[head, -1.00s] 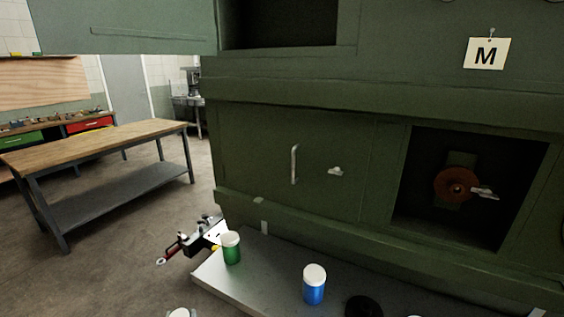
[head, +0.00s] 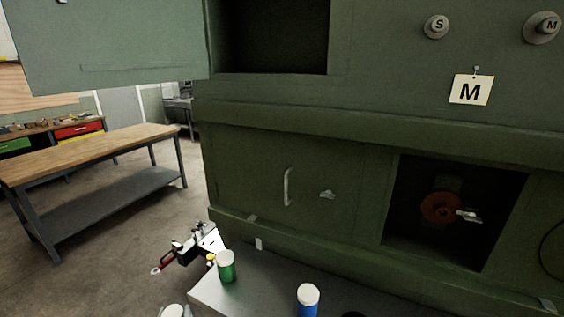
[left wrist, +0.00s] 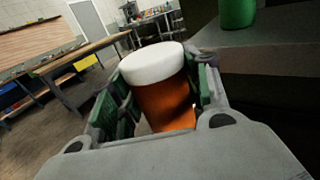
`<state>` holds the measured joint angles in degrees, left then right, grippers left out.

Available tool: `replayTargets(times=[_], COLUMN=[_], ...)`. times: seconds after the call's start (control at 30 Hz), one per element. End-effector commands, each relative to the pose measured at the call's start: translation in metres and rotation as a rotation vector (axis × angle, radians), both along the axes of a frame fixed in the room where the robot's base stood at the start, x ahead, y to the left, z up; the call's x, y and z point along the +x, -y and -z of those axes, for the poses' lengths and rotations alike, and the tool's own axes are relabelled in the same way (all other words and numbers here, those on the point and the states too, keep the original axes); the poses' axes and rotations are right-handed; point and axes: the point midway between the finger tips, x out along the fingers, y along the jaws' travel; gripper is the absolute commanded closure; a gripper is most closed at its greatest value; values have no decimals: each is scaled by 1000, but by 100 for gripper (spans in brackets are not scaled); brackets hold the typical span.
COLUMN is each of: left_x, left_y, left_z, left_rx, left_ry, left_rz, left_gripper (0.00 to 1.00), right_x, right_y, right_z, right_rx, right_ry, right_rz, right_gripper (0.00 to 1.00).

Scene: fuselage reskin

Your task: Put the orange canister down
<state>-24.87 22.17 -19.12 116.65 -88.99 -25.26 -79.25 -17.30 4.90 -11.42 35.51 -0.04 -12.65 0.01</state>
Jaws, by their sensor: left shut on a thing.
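The orange canister (left wrist: 165,103) with its white lid is upright but slightly tilted in the left wrist view, between the green-padded fingers of my left gripper (left wrist: 158,88). The gripper is shut on it. In the head view, only a white lid (head: 172,311) shows at the bottom edge, left of the grey ledge (head: 255,290). The canister appears held off to the ledge's side; its underside is hidden. My right gripper is not in view.
A green canister (head: 226,268) and a blue canister (head: 307,302) stand on the ledge below the green fuselage panels (head: 280,175). A device with a red handle (head: 190,246) is left of the ledge. A wooden workbench (head: 95,150) stands further left.

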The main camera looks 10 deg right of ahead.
Motion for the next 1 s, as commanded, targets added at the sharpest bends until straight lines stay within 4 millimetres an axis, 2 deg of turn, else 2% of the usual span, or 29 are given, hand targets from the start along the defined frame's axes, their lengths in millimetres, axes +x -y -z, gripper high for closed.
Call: replayTargets(times=[0.3,1.0], left_x=[2,3], left_y=[5,6], left_z=[-16,-27], left_rx=[-3,1], left_ry=[0,0], left_rz=[8,20], left_gripper=[80,80], right_x=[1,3], right_y=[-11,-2], right_z=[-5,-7], right_rx=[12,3], right_ry=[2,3], right_rz=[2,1], right_gripper=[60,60])
